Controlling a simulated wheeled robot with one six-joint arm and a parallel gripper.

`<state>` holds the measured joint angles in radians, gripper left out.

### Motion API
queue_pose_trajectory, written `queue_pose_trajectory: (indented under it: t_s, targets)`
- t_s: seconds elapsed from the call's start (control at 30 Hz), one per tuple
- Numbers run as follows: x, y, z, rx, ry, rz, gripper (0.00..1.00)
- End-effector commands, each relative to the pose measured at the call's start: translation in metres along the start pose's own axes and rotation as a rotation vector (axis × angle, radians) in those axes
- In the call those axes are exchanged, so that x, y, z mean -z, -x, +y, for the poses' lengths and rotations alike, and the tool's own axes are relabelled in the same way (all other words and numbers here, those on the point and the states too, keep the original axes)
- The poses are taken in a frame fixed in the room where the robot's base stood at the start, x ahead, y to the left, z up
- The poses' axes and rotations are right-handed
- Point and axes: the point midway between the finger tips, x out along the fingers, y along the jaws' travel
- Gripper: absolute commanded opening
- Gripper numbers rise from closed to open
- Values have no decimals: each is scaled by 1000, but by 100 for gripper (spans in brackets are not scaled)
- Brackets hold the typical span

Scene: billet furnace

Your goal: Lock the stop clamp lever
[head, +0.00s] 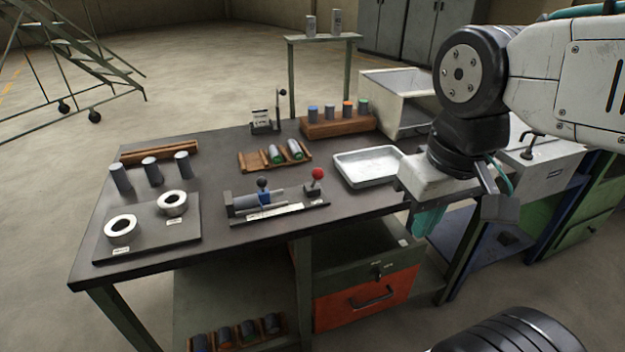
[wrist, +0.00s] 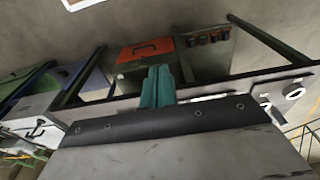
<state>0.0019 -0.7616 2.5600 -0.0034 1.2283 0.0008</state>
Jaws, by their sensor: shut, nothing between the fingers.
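The stop fixture (head: 270,207) sits near the front edge of the table in the head view. It has a lever with a red ball knob (head: 317,173) at its right end, standing upright. A blue slider with a dark knob (head: 263,185) stands near its left part. My gripper (head: 428,222) has teal fingers and hangs past the table's right end, well right of the fixture and apart from it. In the wrist view my gripper (wrist: 157,88) shows its teal fingers together and empty. The stop clamp lever cannot be made out in the wrist view.
A metal tray (head: 368,167) lies right of the fixture. A plate with two white rings (head: 147,228) is at the left. Wooden racks with cylinders (head: 338,124) stand behind. An orange drawer (head: 366,299) is below the tabletop. The tabletop's front strip is clear.

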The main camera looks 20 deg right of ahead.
Motion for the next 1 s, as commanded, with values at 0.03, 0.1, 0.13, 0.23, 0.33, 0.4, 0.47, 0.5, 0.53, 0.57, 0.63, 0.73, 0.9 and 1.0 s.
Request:
queue_pose_trajectory:
  t_s: [0.03, 0.1, 0.13, 0.23, 0.33, 0.4, 0.47, 0.5, 0.53, 0.57, 0.63, 0.73, 0.9, 1.0]
  targets:
    - [0, 0, 0, 0, 0, 0, 0]
    - [0, 0, 0, 0, -2, 1, 0]
    - [2, 0, 0, 1, -9, 2, 0]
    - [17, -4, -1, 13, -85, 20, 0]
    - [49, -12, -4, 41, -264, 60, 0]
    - [80, -21, -7, 74, -437, 97, 0]
    - [107, -29, -8, 107, -593, 128, 0]
    - [125, -35, -9, 130, -696, 147, 0]
    - [137, -40, -10, 148, -770, 161, 0]
    - [148, -44, -10, 166, -842, 173, 0]
    - [172, -54, -9, 204, -991, 197, 0]
    - [197, -64, -8, 249, -1150, 222, 0]
    - [213, -71, -7, 285, -1266, 239, 0]
    - [214, -71, -7, 287, -1271, 241, 0]
